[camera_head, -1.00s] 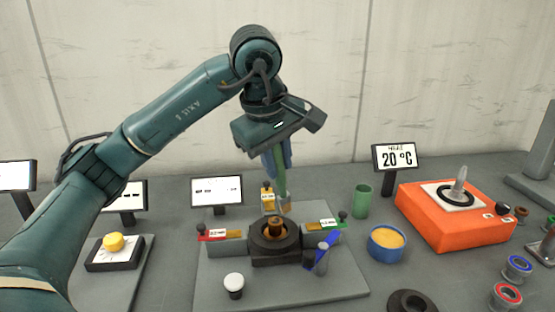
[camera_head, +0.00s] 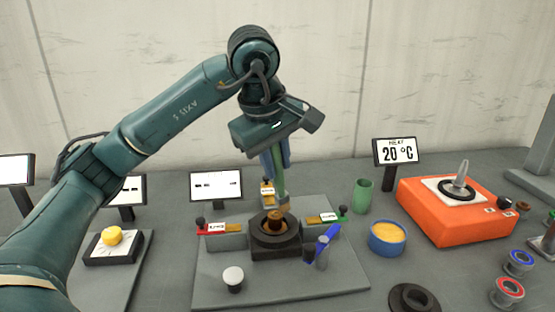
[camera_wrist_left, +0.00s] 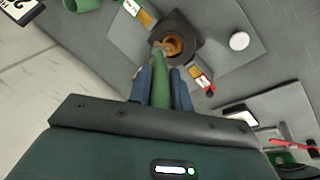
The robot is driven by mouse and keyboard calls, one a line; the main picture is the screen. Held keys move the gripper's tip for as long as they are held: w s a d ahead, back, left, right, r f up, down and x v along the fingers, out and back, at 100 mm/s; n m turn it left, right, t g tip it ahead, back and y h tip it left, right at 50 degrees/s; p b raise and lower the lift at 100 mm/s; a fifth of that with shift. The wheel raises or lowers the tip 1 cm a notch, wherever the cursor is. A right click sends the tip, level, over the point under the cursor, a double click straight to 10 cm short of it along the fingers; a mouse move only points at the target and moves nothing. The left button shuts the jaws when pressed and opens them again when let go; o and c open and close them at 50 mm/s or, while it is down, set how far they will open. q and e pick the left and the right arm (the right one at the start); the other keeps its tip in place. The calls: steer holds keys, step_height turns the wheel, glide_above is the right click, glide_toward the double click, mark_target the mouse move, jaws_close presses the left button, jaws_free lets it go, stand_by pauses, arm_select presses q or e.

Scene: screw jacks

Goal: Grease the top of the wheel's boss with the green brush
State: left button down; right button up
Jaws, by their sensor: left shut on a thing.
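My left gripper (camera_head: 277,168) is shut on the green brush (camera_head: 283,190), which points down. The gripper and the brush's green handle (camera_wrist_left: 163,88) also show in the left wrist view. A brown, brass-like wheel with its boss (camera_head: 277,226) sits in a round dark holder (camera_head: 262,246) at the middle of the grey plate. In the left wrist view the boss (camera_wrist_left: 173,46) is just right of the brush tip. The brush tip is at or just above the boss; I cannot tell whether they touch. The brush tip partly covers the boss. My right gripper is not in view.
Red (camera_head: 214,229), yellow (camera_head: 267,192) and green (camera_head: 328,217) labelled clamps surround the holder. A blue-handled tool (camera_head: 328,238) stands close at its right. A green cup (camera_head: 362,196), a blue tub (camera_head: 388,239) and an orange heater (camera_head: 450,222) stand further right.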

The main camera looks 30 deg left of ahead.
arm_select(q)
steer(key=shift+s+a+b, duration=0.7)
steer(key=shift+s+a, duration=0.85)
steer(key=shift+a, duration=0.5)
steer(key=shift+w+d+p, duration=0.6)
steer(key=shift+w+d, duration=0.2)
steer(key=shift+d, duration=0.3)
steer(key=shift+w+d+p, duration=0.55)
steer(key=shift+w+d, duration=0.25)
steer(key=shift+d, duration=0.3)
steer(key=shift+s+d, duration=0.15)
steer(key=shift+s+a+b, duration=0.95)
steer(key=shift+s+a, duration=0.75)
steer(key=shift+a, duration=0.45)
steer(key=shift+w+d+f+p, duration=0.1)
steer(key=shift+w+d+p, duration=0.4)
steer(key=shift+w+d, duration=0.5)
steer(key=shift+w+d+p, duration=0.5)
steer(key=shift+w+d, duration=0.15)
steer(key=shift+d, duration=0.55)
